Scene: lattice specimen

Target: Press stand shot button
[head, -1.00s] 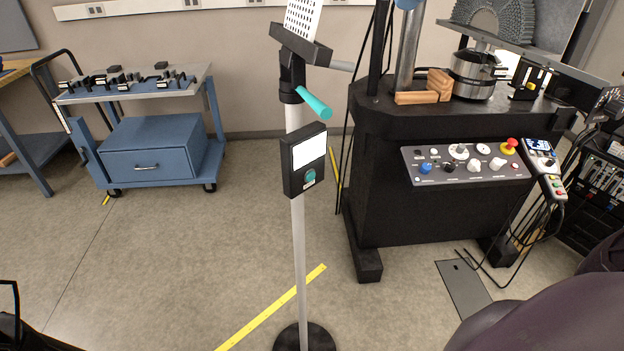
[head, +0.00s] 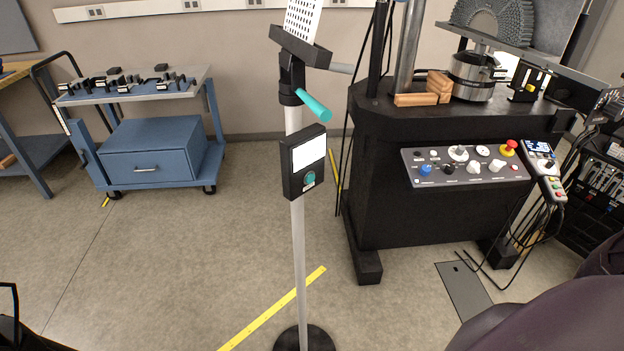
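A stand with a white pole (head: 299,262) and a round black base (head: 304,341) is upright in the middle of the head view. A black box (head: 292,181) is fixed to the pole, with a white label or screen (head: 309,152) and a round teal button (head: 309,179) below it. Above the box are a teal handle (head: 313,104) and a black holder (head: 300,46) with a white dotted panel (head: 303,18). Neither gripper shows. A dark part of mine is at the bottom right, apart from the stand, and a black piece shows at the bottom left edge.
A black test machine with a control panel (head: 466,166) stands at the right, with hanging cables and a floor plate (head: 462,290). A blue cart (head: 152,150) is at the left. Yellow tape (head: 270,310) runs behind the stand's base. The floor left of the stand is clear.

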